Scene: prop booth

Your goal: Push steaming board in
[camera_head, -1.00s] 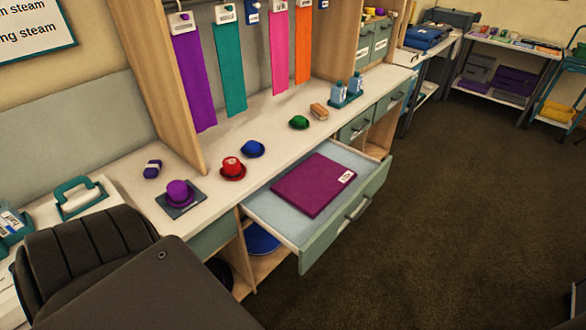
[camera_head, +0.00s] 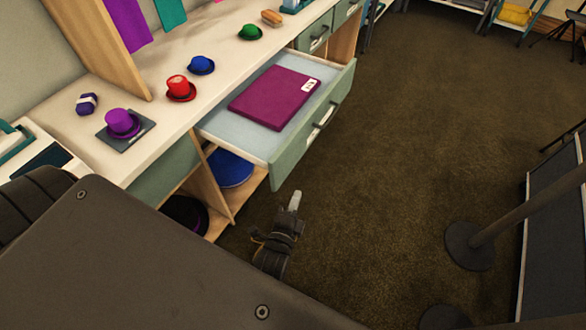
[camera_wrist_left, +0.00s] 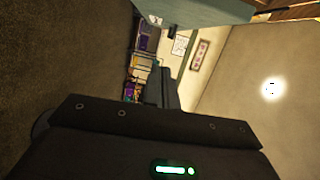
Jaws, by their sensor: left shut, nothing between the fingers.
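The steaming board (camera_head: 225,128) is a pull-out with a pale blue top and a grey-green front (camera_head: 315,125) with a metal bar handle (camera_head: 325,115). It stands pulled out from under the white counter. A purple folded cloth or pad (camera_head: 272,97) with a white label lies on it. My left gripper (camera_head: 294,200) is shut and empty, low over the floor just in front of the board's near front corner, with a small gap seeming to show between them. In the left wrist view a grey-green panel (camera_wrist_left: 195,12) shows at the top. My right gripper is not in view.
Small purple (camera_head: 122,122), red (camera_head: 180,88), blue (camera_head: 201,65) and green (camera_head: 250,32) hats stand on the counter (camera_head: 160,110). Blue (camera_head: 230,168) and dark (camera_head: 185,215) hats sit below. Brown floor is open at the right, near a round-based stand (camera_head: 470,247).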

